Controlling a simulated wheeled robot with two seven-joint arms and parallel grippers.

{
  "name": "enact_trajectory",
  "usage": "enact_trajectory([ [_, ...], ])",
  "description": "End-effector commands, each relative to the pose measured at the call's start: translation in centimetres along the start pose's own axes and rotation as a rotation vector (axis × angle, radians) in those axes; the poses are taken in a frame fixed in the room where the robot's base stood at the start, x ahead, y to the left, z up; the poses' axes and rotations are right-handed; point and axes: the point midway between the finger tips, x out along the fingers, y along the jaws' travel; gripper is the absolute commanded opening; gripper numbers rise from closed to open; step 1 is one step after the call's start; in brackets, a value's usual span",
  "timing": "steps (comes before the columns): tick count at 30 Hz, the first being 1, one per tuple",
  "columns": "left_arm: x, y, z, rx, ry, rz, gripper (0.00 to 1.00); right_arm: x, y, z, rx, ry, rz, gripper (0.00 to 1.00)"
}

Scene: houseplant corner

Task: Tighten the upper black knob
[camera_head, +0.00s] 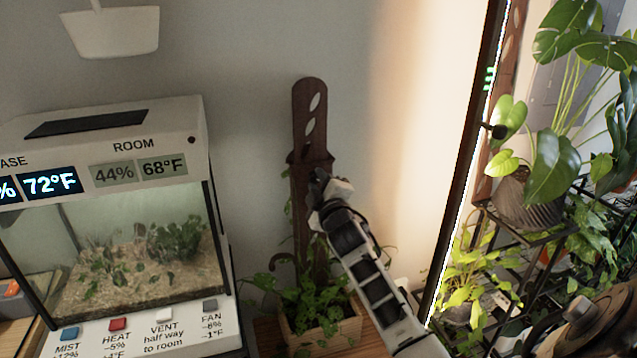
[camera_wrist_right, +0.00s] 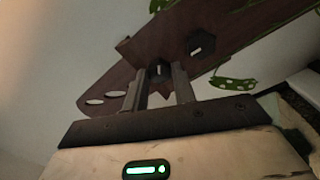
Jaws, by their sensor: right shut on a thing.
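A dark brown slotted post (camera_head: 309,115) rises from a planter against the wall. In the wrist view, the same post (camera_wrist_right: 108,84) slants across the picture. The upper black knob (camera_wrist_right: 158,70) sits between the fingers of my right gripper (camera_wrist_right: 160,88), on the side nearer the slots. My right gripper (camera_head: 318,178) is shut on it, and it hides the knob in the head view. The lower black knob (camera_wrist_right: 200,46) is on the post beside the gripper, apart from the fingers. My left gripper is not in view.
A wooden planter (camera_head: 318,328) with leafy vines stands below my right forearm. A glass terrarium (camera_head: 120,235) with display panels is at left. A lit dark frame edge (camera_head: 470,150) and plant racks are at right. Bare wall surrounds the post's top.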

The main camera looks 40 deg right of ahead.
Motion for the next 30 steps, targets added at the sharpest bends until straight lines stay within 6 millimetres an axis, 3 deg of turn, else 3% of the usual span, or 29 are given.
enact_trajectory([
  [15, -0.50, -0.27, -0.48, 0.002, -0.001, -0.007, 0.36, -0.03, -0.07, -0.07, 0.374, -0.025, -0.006, 0.04],
  [30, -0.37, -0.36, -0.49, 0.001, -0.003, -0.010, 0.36, -0.02, -0.09, -0.01, 0.462, -0.030, -0.006, 0.04],
])
